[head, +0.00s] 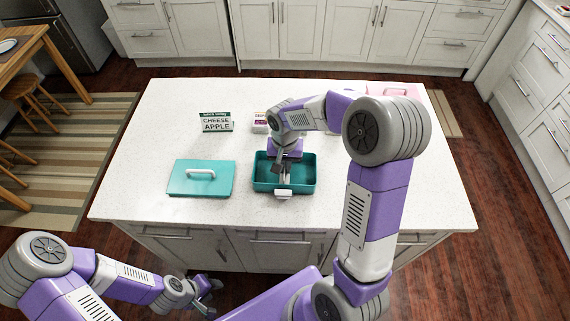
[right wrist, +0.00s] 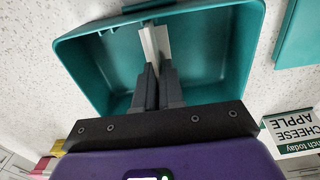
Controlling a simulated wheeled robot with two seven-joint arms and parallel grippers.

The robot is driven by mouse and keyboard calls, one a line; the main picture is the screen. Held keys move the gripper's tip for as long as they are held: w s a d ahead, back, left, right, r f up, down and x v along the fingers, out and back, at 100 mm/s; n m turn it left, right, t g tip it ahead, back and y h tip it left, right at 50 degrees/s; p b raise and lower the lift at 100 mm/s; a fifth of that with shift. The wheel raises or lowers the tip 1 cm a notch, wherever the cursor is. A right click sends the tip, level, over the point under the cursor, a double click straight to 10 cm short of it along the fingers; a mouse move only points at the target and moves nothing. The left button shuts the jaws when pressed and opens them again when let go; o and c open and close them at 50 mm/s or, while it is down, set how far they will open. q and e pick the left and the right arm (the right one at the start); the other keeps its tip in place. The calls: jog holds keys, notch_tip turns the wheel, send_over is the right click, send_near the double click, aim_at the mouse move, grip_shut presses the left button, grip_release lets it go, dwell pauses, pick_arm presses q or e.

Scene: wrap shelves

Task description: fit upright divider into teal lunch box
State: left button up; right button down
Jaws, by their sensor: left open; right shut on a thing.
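The teal lunch box (head: 307,180) stands open on the white counter, with a white latch on its front. It fills the upper part of the right wrist view (right wrist: 88,58). My right gripper (head: 283,167) reaches down into the box near its middle. In the right wrist view its fingers (right wrist: 156,82) are shut on the pale upright divider (right wrist: 153,45). The divider stands inside the box outline; whether its lower edge touches the floor is hard to tell. My left gripper (head: 207,290) is open and empty, low in front of the counter.
A teal lid (head: 183,181) with a white handle lies left of the box. A sign reading "cheese apple" (head: 215,123) stands behind the lid. A small carton (head: 260,122) is behind the box, partly hidden by my right arm. A pink item (head: 392,90) lies far right.

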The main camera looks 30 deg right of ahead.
jog(key=shift+f+b, duration=0.75)
jog(key=shift+f, duration=0.25)
jog(key=c, duration=1.2)
grip_release()
jog(key=shift+o, duration=0.2)
jog(key=shift+r, duration=0.1)
notch_tip(320, 180, up, 8)
jog(key=shift+f+p, duration=0.25)
jog(key=shift+p, duration=0.5)
